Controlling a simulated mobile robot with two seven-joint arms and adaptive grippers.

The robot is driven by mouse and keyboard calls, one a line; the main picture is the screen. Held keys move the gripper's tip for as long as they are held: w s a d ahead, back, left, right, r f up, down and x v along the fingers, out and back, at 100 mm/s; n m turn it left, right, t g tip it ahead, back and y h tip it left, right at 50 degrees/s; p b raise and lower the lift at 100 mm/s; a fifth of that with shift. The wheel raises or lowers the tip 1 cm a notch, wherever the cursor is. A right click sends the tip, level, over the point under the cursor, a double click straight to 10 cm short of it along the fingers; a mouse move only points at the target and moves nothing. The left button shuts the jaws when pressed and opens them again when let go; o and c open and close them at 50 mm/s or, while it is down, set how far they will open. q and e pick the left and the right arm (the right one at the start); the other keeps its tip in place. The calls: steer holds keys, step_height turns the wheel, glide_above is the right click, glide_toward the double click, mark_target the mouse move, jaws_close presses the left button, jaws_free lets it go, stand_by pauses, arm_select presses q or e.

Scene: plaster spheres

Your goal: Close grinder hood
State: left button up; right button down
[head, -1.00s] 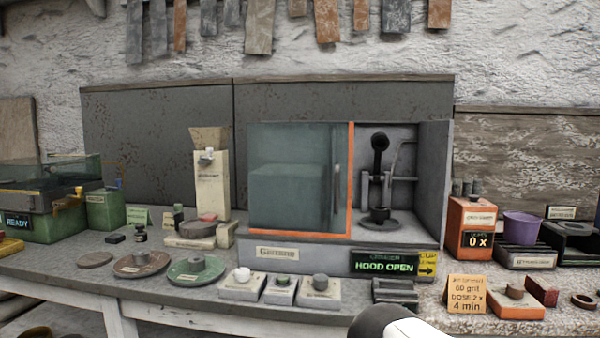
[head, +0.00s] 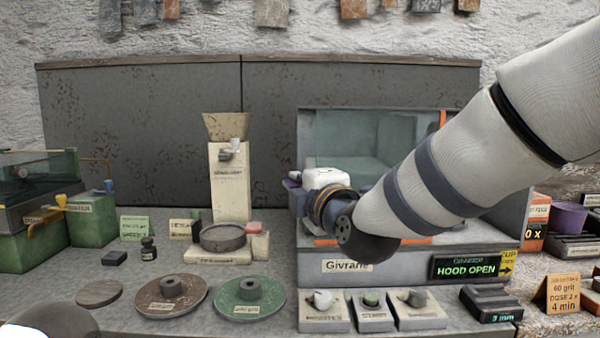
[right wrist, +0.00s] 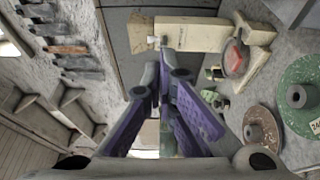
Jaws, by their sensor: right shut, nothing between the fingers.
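The grinder, labelled Givrane (head: 345,266), stands on the bench. Its glass hood (head: 345,130) with an orange edge (head: 443,118) covers the left part of the housing. The grinder's display (head: 466,267) reads HOOD OPEN. My right arm crosses in front and hides the opening on the right and much of the hood. My right gripper (head: 289,184) is at the grinder's left front edge, pointing left. Its purple fingers (right wrist: 166,90) are shut and empty in the right wrist view. I cannot tell whether it touches the hood. My left gripper is out of view.
A cream dispenser (head: 230,185) stands left of the grinder. A brown disc (head: 172,308), a green disc (head: 225,298) and a row of knobs (head: 322,300) lie along the bench front. An orange card (head: 562,293) stands at right.

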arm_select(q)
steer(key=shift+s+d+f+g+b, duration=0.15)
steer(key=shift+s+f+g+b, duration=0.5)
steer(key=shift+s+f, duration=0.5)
arm_select(e)
steer(key=w+d, duration=0.1)
steer(key=w, duration=0.7)
steer(key=shift+w+d+f, duration=0.3)
steer(key=shift+d+f, duration=0.05)
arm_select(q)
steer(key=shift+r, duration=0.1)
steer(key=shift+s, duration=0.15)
